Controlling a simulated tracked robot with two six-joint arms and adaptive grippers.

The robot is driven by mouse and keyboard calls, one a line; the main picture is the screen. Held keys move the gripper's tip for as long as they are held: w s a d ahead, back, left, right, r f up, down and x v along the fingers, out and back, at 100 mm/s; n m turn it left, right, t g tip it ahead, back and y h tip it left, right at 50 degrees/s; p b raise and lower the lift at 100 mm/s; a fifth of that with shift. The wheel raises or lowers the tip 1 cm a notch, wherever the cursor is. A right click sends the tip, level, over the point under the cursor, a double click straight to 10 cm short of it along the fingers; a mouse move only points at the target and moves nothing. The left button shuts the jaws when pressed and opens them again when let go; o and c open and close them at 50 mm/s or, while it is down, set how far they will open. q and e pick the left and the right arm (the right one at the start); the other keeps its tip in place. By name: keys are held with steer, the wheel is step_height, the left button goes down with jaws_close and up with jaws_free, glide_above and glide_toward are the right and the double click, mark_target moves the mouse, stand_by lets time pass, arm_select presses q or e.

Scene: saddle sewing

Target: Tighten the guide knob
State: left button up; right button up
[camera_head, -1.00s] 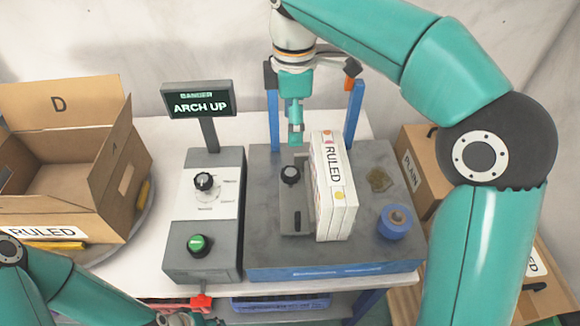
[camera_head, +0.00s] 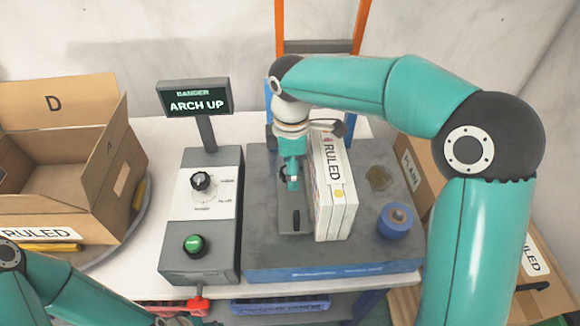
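The guide knob is the black knob (camera_head: 284,178) on the grey guide plate, left of the white pads marked RULED (camera_head: 333,190) on the machine bed. My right gripper (camera_head: 291,182) points down over the knob and hides most of it. Whether its fingers are open or closed around the knob cannot be told. My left gripper (camera_head: 176,320) is at the bottom edge, mostly cut off, near a red part below the control box.
The control box (camera_head: 203,215) has a black selector dial and a green button; its screen (camera_head: 194,98) reads ARCH UP. A cardboard box (camera_head: 70,155) stands at left. A blue spool (camera_head: 397,221) sits on the bed's right. An orange frame rises behind.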

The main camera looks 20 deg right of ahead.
steer(key=c, duration=1.1)
steer(key=shift+m, duration=1.5)
steer(key=shift+c, duration=0.2)
steer(key=o, duration=1.1)
steer(key=shift+o, duration=0.2)
steer(key=shift+r, duration=0.15)
step_height(320, 180, up, 12)
